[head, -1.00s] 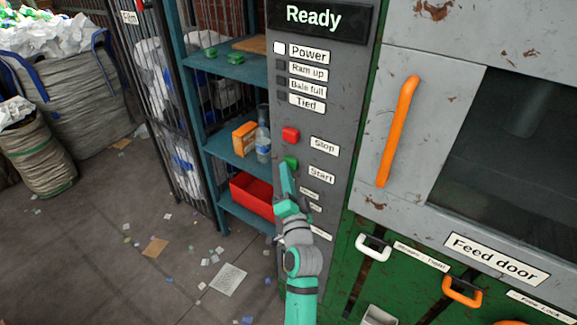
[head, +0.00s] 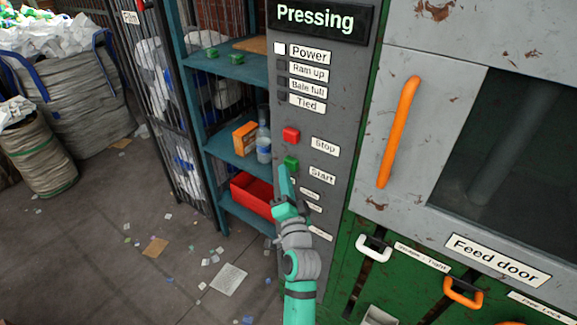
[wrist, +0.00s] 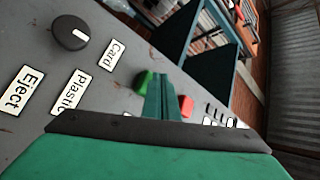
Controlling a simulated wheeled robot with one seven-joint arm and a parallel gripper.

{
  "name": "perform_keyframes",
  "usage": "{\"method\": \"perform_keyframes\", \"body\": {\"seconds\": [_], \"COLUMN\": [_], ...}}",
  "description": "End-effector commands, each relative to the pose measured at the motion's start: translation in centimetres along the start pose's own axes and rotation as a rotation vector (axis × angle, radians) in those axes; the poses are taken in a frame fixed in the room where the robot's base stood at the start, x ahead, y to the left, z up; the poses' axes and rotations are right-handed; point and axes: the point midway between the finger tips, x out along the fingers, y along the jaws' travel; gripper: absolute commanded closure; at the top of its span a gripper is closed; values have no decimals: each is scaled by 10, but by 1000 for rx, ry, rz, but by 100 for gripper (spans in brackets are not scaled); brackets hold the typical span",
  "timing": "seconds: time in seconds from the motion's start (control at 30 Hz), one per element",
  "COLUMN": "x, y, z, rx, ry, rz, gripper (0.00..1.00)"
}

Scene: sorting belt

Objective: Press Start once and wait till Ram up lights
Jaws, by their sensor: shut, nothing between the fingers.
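The control panel (head: 330,75) has a display (head: 315,19) that reads "Pressing". The Power lamp (head: 280,47) is lit white. The Ram up lamp (head: 282,67) is dark, as are the Bale full and Tied lamps. The green Start button (head: 291,163) sits below the red Stop button (head: 291,135). My gripper (head: 284,172) is shut and empty, its tip just below the Start button. In the wrist view, my gripper (wrist: 162,80) reaches up beside the green button (wrist: 144,80). I cannot tell whether they touch.
The feed door (head: 390,90) with an orange handle (head: 398,130) is to the right. A blue shelf (head: 232,150) with a red bin (head: 252,194) stands left of the panel. A selector knob (wrist: 71,33) shows in the wrist view.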

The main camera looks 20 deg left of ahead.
Motion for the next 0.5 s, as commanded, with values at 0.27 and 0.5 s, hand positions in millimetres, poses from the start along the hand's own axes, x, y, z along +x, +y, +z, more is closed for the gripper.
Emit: {"method": "perform_keyframes", "body": {"seconds": [0.27, 0.5], "x": [-6, -7], "y": [-4, -4], "z": [3, 4], "rx": [-1, 0], "ry": [1, 0], "rz": [0, 0], "gripper": [100, 100]}}
